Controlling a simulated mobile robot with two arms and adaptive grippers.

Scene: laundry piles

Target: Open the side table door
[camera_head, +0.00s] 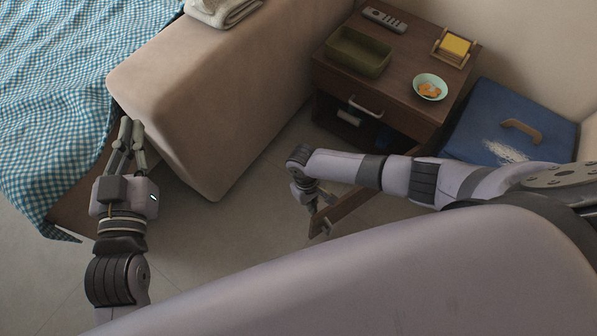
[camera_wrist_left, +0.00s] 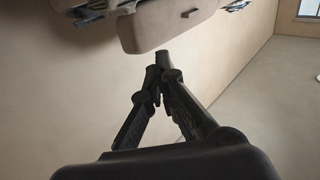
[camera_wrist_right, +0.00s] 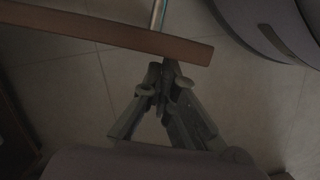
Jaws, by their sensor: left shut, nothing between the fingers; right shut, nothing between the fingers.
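The brown wooden side table (camera_head: 398,88) stands at the upper right of the head view, with a closed drawer and metal handle (camera_head: 367,107) on its front. Its door (camera_head: 352,204) stands swung outward, and the lower compartment (camera_head: 345,125) shows open with pale items inside. In the right wrist view the door (camera_wrist_right: 110,32) appears as a brown bar, with a metal handle (camera_wrist_right: 158,14) beside it. My right gripper (camera_head: 324,222) is shut and empty by the door's free end; whether it touches is unclear. My left gripper (camera_head: 131,124) is shut and empty, beside the sofa.
A beige sofa arm (camera_head: 205,95) stands left of the table, and a checked blue cloth (camera_head: 60,95) lies at far left. A blue bin (camera_head: 510,125) stands right.

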